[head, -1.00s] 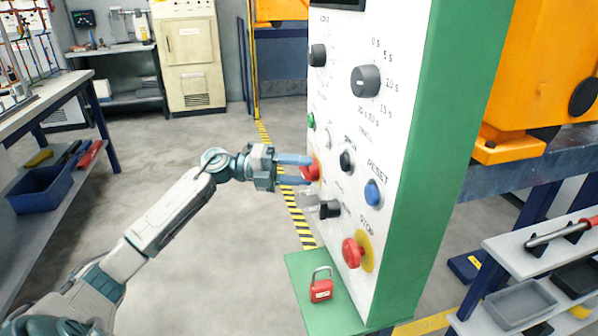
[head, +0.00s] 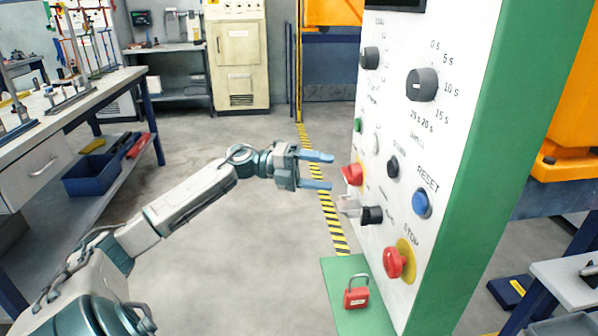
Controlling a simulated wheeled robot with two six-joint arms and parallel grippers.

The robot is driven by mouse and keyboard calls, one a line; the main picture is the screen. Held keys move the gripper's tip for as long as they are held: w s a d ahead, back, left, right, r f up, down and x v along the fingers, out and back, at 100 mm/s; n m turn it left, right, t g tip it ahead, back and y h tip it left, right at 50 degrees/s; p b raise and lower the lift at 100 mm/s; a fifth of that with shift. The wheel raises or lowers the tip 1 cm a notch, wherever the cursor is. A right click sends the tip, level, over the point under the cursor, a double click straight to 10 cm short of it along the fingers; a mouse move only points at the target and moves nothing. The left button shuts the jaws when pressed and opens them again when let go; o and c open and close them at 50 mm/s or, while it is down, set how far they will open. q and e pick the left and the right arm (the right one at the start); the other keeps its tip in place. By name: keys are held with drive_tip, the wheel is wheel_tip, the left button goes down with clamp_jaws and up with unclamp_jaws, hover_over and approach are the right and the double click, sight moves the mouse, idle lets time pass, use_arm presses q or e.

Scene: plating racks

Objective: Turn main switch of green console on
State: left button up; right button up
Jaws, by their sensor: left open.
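The green console (head: 500,150) stands at the right of the head view, its white control face turned toward the left. A red knob (head: 352,174) on a yellow plate sits near the left edge of that face and looks like the main switch. Its label is not readable and its exact setting is hard to tell. My left gripper (head: 318,171) is open and empty, fingers one above the other, pointing right at the red knob. A small gap shows between fingertips and knob. My right gripper is not in view.
The face also carries a red STOP button (head: 393,263), a blue RESET button (head: 422,204), a large black dial (head: 422,84) and a black selector (head: 371,215) close below the knob. A red padlock (head: 356,298) lies on the green base. Floor left of the console is clear.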

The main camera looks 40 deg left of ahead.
use_arm(q)
drive_tip(key=shift+v, duration=2.9)
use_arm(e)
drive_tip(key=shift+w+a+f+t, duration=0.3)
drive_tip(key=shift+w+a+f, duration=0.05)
